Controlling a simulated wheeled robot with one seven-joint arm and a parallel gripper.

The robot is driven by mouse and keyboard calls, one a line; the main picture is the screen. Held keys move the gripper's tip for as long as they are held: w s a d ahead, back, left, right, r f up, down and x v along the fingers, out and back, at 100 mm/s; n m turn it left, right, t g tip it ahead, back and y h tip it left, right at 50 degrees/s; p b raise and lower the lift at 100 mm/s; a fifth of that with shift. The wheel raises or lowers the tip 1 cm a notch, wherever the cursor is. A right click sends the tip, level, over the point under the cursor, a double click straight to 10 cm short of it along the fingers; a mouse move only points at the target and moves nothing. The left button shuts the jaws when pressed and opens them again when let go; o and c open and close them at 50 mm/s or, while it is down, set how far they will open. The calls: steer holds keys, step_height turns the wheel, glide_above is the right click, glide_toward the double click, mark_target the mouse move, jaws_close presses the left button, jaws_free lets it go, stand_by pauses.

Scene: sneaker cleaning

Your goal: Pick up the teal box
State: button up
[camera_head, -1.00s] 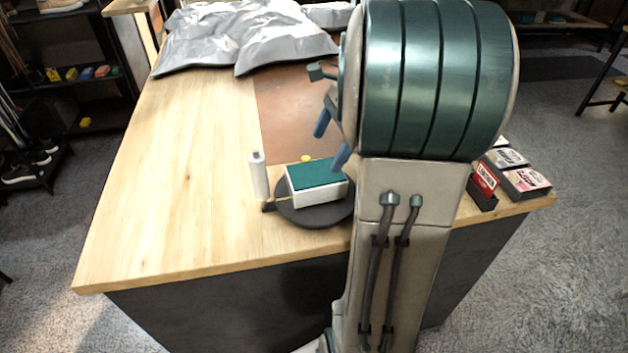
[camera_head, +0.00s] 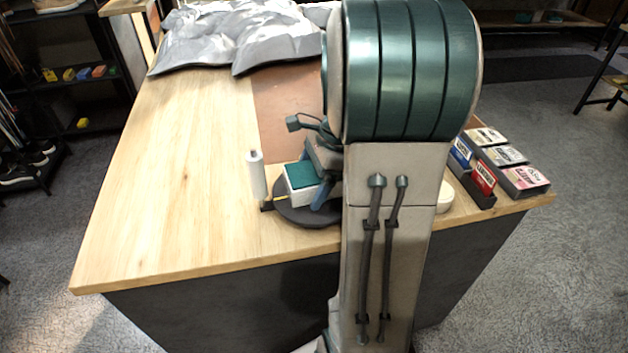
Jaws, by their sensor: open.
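The teal box (camera_head: 302,177), with a teal top and white sides, sits on a round dark turntable (camera_head: 293,214) near the table's front edge. My gripper (camera_head: 318,183) is down at the box's right part, its blue fingers around or beside it. The near finger shows in front of the box's near side; the far finger is mostly hidden. My arm hides the right end of the box and the right of the turntable. The gripper is open, and whether it touches the box cannot be told.
A white bottle (camera_head: 256,174) stands close to the left of the turntable. A dark organizer with small boxes (camera_head: 524,179) is at the right edge. A grey crumpled cloth (camera_head: 240,38) lies at the back. The wooden table (camera_head: 170,185) is clear on the left.

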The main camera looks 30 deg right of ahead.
steer(key=shift+f, duration=0.2)
stand_by(0.3)
steer(key=c, duration=1.2)
steer(key=shift+r, duration=0.1)
